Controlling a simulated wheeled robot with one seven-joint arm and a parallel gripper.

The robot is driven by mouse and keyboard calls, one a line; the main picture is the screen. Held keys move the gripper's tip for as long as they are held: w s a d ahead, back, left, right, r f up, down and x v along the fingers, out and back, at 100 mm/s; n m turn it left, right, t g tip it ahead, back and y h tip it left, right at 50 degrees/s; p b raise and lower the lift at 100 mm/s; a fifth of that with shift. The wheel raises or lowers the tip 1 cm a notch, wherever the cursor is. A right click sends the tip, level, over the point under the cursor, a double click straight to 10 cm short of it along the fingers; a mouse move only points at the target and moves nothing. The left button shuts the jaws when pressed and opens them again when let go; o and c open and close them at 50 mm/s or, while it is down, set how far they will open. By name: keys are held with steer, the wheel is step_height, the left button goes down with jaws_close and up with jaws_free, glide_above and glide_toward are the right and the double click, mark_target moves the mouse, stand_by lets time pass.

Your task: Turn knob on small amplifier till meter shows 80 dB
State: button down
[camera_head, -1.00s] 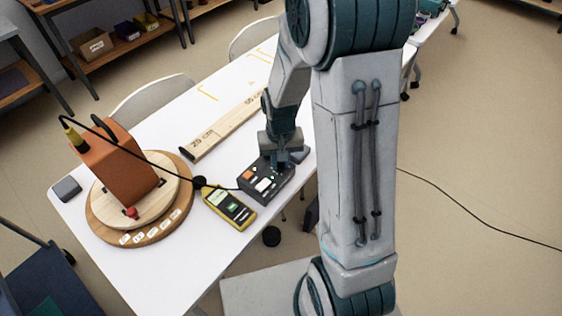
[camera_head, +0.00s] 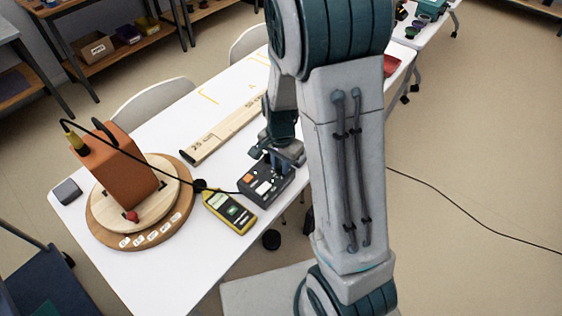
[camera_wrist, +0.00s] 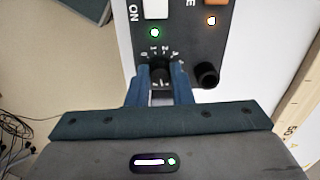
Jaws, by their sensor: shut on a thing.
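The small amplifier (camera_head: 253,203) is a dark box on the white table, with orange and white buttons on top. In the wrist view its panel (camera_wrist: 186,48) shows a black knob (camera_wrist: 160,72) with a numbered scale around it. My gripper (camera_wrist: 160,88) has a finger on each side of this knob and is shut on it. In the head view my gripper (camera_head: 280,162) is over the amplifier's far part and hides the knob. The yellow sound meter (camera_head: 244,222) lies just left of the amplifier.
An orange speaker (camera_head: 121,172) stands on a round wooden turntable (camera_head: 103,228) at the left. A marked wooden board (camera_head: 212,138) lies behind the amplifier. A black cable runs from speaker to amplifier. A black socket (camera_wrist: 206,74) sits right of the knob.

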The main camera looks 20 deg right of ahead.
mark_target(280, 166)
steer(key=shift+w+r, duration=0.1)
steer(key=shift+w, duration=0.05)
stand_by(0.4)
steer(key=c, duration=1.3)
jaws_free()
step_height(280, 166, up, 14)
steer(key=shift+f+p, duration=0.15)
steer(key=shift+p, duration=0.35)
